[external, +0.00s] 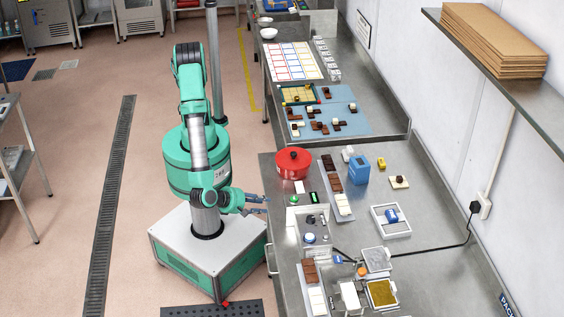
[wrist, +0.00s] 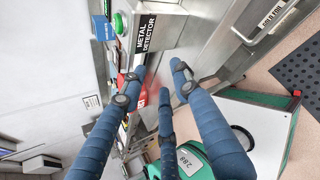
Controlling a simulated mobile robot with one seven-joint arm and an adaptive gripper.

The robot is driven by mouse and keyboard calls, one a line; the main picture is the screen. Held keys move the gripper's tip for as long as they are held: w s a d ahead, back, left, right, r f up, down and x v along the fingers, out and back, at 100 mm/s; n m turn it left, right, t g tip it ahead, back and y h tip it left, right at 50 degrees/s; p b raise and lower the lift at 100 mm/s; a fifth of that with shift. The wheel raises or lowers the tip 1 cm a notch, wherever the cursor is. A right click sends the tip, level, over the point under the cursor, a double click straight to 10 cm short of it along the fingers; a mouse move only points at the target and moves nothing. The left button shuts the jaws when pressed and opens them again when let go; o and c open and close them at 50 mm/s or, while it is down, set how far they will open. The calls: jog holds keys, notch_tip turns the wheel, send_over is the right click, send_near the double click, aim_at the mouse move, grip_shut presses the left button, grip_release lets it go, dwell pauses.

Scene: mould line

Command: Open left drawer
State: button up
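My gripper (external: 256,204) is at the left side of the steel bench, near its front edge and beside the red pot. In the wrist view its blue padded fingers (wrist: 158,74) are spread apart with nothing between them. A steel front with a lettered plate (wrist: 277,13) shows at the upper right of the wrist view, apart from the fingers. A handle-like bar (external: 268,262) shows on the bench front in the external view, below my gripper. I cannot make out which drawer is the left one, and no drawer is visibly pulled out.
A metal detector with a green button (wrist: 119,22) stands close to the fingers. The red pot (external: 293,163), chocolate moulds (external: 331,182) and a blue container (external: 358,170) are on the bench (external: 425,250). A dark floor mat (external: 212,308) lies by my base.

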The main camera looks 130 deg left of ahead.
jog(key=d+f+m+t+y, duration=0.1)
jog(key=d+f+m+t, duration=0.3)
jog(key=d+f+m, duration=0.5)
jog(key=m+t, duration=0.3)
jog(key=m, duration=0.2)
send_near(268, 257)
jog(key=f+v, duration=0.1)
jog(key=v, duration=0.3)
jog(key=shift+a+r+h+p, duration=0.2)
jog(key=shift+r+h+p, duration=0.25)
jog(key=shift+r, duration=0.1)
jog(key=b+x, duration=0.2)
jog(key=x, duration=1.1)
jog(key=shift+w+a+r+b, duration=0.1)
jog(key=shift+w+a+b, duration=0.15)
jog(key=shift+w+b, duration=0.05)
grip_shut()
